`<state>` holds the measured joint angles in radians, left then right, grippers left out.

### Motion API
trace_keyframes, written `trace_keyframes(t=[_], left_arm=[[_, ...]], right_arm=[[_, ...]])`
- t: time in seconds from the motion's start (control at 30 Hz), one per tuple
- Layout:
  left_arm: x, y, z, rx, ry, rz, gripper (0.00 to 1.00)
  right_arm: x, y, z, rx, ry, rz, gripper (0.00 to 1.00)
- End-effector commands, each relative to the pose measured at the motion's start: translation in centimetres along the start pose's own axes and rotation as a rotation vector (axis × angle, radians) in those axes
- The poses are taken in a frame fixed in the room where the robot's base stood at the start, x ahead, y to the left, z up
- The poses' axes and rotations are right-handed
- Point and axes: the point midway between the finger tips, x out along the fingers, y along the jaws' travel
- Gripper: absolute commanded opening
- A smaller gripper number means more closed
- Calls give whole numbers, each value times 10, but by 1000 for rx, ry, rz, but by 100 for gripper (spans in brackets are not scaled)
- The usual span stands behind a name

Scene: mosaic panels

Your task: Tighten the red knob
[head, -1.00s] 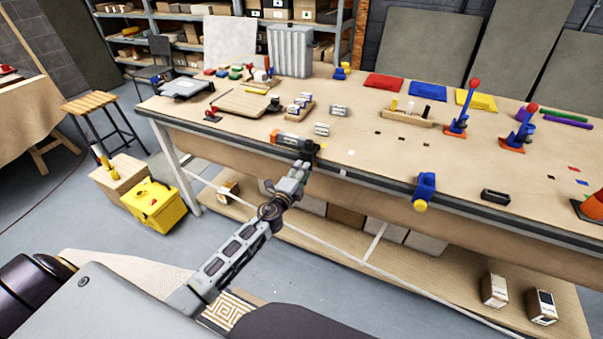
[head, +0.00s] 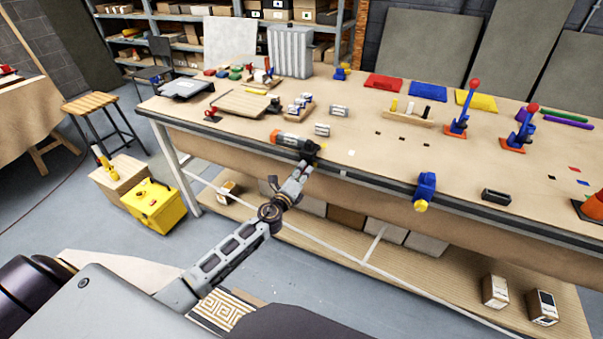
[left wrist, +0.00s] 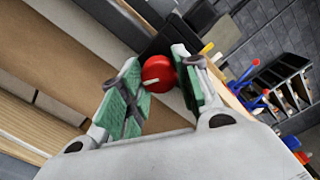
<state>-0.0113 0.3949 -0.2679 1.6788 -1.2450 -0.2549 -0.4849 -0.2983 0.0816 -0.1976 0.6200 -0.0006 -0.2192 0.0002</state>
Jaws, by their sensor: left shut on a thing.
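The red knob (left wrist: 158,73) is round with a pale bar mark on its face. In the left wrist view it sits between the green-padded fingertips of my left gripper, which is shut on it. The knob is hidden there behind the gripper. My right gripper is in neither view.
The workbench (head: 375,165) holds a wooden board (head: 241,104), a block rack (head: 408,115), two red-topped levers (head: 461,115) and coloured plates. A blue clamp with a yellow knob (head: 425,190) is on the front edge to the right.

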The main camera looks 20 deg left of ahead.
Motion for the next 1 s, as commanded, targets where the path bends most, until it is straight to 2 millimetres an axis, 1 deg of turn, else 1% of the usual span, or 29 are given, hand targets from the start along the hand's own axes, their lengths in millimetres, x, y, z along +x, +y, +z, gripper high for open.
trace_keyframes(t=[0.13,0.3,0.33,0.47,0.5,0.7,0.83,1.0], left_arm=[[-1,2,-1,3,2,3,9],[-1,2,-1,3,3,3,9],[-1,2,-2,3,3,3,35],[-1,2,-1,2,2,2,52],[0,2,-1,2,2,2,54],[0,1,-1,2,1,1,54],[-1,1,0,1,1,1,54],[-4,0,0,1,1,0,54]], right_arm=[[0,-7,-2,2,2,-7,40],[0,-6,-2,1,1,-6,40],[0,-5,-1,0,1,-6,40],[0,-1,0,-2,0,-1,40],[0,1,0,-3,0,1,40],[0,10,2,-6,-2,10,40],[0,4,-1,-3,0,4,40],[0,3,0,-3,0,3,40]])
